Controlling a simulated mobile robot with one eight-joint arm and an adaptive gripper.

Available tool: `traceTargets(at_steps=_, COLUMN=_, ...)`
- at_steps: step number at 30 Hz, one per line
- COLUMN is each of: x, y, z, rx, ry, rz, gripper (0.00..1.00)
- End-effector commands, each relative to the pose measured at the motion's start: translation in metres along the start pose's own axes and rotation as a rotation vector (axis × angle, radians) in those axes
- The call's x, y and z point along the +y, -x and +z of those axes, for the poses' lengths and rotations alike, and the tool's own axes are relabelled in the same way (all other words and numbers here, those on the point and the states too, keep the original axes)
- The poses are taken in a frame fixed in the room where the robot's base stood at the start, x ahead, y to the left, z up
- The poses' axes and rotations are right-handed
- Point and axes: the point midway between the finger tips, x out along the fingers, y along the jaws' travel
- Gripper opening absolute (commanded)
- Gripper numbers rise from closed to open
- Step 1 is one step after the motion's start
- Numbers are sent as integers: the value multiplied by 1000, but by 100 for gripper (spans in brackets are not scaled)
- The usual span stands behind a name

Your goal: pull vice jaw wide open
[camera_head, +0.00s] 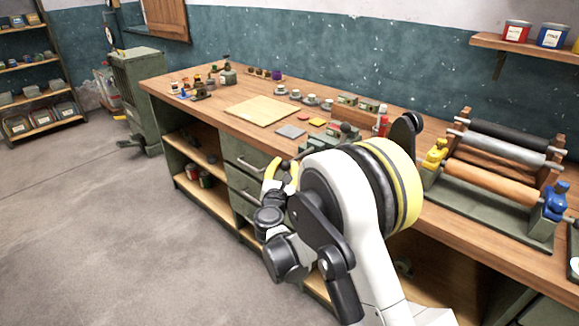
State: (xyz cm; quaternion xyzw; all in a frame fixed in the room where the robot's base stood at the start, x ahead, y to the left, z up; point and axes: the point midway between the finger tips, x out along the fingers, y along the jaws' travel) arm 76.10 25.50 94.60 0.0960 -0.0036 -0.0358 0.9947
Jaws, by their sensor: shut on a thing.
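The green-grey vice (318,141) sits at the front edge of the wooden workbench (215,115), near the middle of the picture. It is small here and partly hidden behind my arm. My gripper (285,168), with yellow and black parts, is at the front side of the vice, by the bench's front edge. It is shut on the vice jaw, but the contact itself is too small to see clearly. How far the jaw stands from the fixed part cannot be told.
A pale board (261,110), a grey plate (291,131) and a yellow block (317,122) lie behind the vice. A red bottle (382,126) and a roller press (500,165) stand to the right. Drawers (246,158) are below the bench top. The floor at left is clear.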

Motion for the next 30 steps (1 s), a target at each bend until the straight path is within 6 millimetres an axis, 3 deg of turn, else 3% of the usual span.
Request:
traceTargets(at_steps=3, x=-1, y=0, z=0, rx=0, ry=-2, rz=-2, gripper=0)
traceTargets(at_steps=4, x=-1, y=0, z=0, rx=0, ry=-2, rz=-2, gripper=33)
traceTargets(at_steps=6, x=-1, y=0, z=0, rx=0, ry=-2, rz=-2, gripper=53)
traceTargets(at_steps=17, x=-1, y=4, z=0, rx=0, ry=-1, rz=-1, gripper=53)
traceTargets(at_steps=20, x=0, y=16, z=0, rx=0, ry=-1, rz=-1, gripper=53)
traceTargets(at_steps=30, x=0, y=90, z=0, rx=1, ry=-1, rz=1, gripper=53)
